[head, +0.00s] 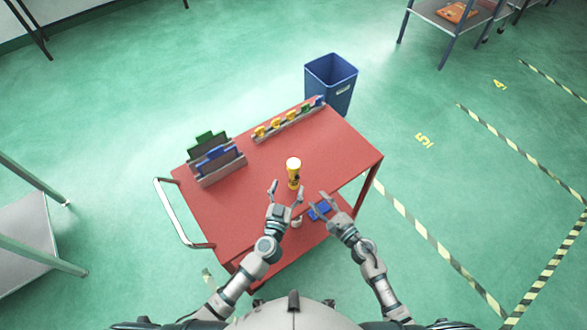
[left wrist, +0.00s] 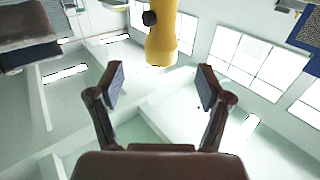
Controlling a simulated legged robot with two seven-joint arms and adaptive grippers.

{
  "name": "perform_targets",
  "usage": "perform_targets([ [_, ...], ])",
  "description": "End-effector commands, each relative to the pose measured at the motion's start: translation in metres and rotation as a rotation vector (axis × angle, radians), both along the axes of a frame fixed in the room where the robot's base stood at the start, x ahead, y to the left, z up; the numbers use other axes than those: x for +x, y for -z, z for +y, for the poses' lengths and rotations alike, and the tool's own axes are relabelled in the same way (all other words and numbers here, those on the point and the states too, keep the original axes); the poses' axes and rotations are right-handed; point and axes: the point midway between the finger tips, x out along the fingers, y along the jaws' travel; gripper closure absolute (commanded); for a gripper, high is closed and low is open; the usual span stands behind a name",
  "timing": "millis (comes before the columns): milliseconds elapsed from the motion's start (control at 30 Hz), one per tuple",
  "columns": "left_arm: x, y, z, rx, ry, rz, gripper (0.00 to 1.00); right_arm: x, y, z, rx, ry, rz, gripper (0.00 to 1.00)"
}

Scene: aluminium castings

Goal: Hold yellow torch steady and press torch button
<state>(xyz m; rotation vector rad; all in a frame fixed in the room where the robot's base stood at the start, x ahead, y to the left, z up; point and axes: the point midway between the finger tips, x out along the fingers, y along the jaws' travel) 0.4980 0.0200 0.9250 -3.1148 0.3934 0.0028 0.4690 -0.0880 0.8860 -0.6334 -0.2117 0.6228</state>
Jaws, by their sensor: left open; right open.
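The yellow torch (head: 293,175) stands upright on the red cart's top, with its pale end up. In the left wrist view the torch (left wrist: 161,35) shows at top centre, with a dark round knob on its side, beyond the fingertips. My left gripper (head: 286,190) is open just in front of the torch, and it also shows open and empty in the left wrist view (left wrist: 160,88). My right gripper (head: 315,202) is open to the right of the torch and nearer me, apart from it.
The red cart (head: 345,155) holds a grey rack (head: 222,172) with blue and green pieces at left and a rail (head: 290,122) of yellow, green and blue pieces at the back. A blue item (head: 319,210) shows near my right gripper. A blue bin (head: 331,82) stands behind.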

Motion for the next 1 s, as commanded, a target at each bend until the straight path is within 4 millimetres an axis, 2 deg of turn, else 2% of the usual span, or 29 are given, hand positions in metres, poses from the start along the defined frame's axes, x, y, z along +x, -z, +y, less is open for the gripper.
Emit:
perform_targets([
  [33, 0.012, -0.001, -0.003, 0.000, -0.003, -0.002, 0.22, 0.000, 0.000, 0.000, 0.000, 0.000, 0.000, 0.58],
  [200, 0.046, -0.001, -0.011, -0.001, -0.002, -0.002, 0.22, 0.000, 0.000, 0.001, -0.001, 0.000, -0.001, 0.58],
  [400, 0.074, 0.000, -0.018, 0.000, -0.001, -0.002, 0.22, -0.001, -0.001, 0.001, -0.001, 0.000, -0.001, 0.58],
  [600, 0.084, 0.000, -0.022, 0.000, -0.001, -0.001, 0.22, -0.001, -0.001, 0.000, 0.000, -0.001, -0.001, 0.58],
  [833, 0.085, 0.000, -0.022, 0.000, 0.000, -0.001, 0.22, -0.001, -0.001, 0.000, 0.000, -0.001, -0.001, 0.58],
  [867, 0.085, 0.000, -0.022, 0.000, 0.000, -0.001, 0.25, -0.001, -0.001, 0.000, 0.000, -0.001, -0.001, 0.58],
  [1000, 0.085, 0.000, -0.022, 0.000, 0.000, 0.000, 0.60, -0.001, 0.000, 0.000, 0.000, -0.001, -0.001, 0.58],
])
